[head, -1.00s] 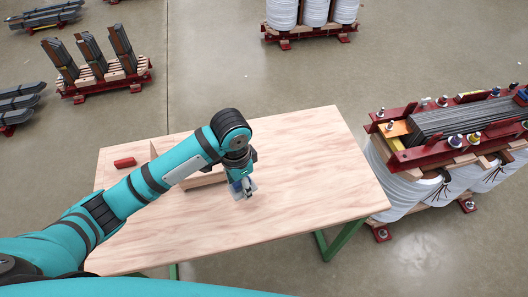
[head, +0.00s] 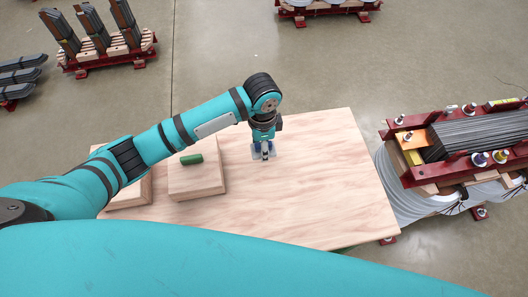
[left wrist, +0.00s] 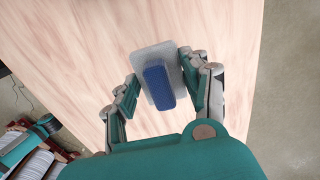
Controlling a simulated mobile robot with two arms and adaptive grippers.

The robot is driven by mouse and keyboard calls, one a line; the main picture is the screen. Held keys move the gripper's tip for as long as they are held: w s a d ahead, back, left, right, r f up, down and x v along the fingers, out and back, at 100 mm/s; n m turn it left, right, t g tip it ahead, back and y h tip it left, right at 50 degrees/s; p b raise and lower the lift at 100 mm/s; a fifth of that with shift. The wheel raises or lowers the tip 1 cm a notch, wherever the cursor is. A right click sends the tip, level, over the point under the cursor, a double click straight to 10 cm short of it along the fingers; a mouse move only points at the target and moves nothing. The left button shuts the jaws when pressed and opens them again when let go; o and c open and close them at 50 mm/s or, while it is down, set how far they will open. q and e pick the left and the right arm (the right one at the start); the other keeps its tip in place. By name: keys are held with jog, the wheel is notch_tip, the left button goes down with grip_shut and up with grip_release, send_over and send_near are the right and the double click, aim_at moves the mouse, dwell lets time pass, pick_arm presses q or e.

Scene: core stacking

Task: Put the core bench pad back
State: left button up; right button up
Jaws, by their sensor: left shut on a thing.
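My left gripper (head: 263,148) is over the right-middle part of the wooden bench. It is shut on a small grey pad with a blue block-shaped handle. In the left wrist view the blue handle (left wrist: 158,86) and grey plate (left wrist: 152,58) show between the fingers (left wrist: 158,87). The bench top (head: 320,200) lies below; I cannot tell whether the pad touches it. A wooden block (head: 198,183) with a green handle (head: 191,159) sits left of the gripper. Another wooden block (head: 128,200) is partly hidden behind my left arm. My right gripper is not in view.
A transformer core with red clamps (head: 460,135) and white coils stands right of the bench. Racks of dark core sheets (head: 105,35) stand on the floor at the upper left. The right half of the bench top is clear.

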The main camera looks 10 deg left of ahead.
pick_arm(q)
jog(key=shift+s+f, duration=0.15)
jog(key=shift+f, duration=0.35)
jog(key=shift+s+f, duration=0.15)
jog(key=shift+f, duration=0.7)
notch_tip(320, 180, down, 4)
jog(key=shift+w+r, duration=0.15)
jog(key=shift+r, duration=0.1)
jog(key=shift+f, duration=0.1)
jog(key=o, duration=1.1)
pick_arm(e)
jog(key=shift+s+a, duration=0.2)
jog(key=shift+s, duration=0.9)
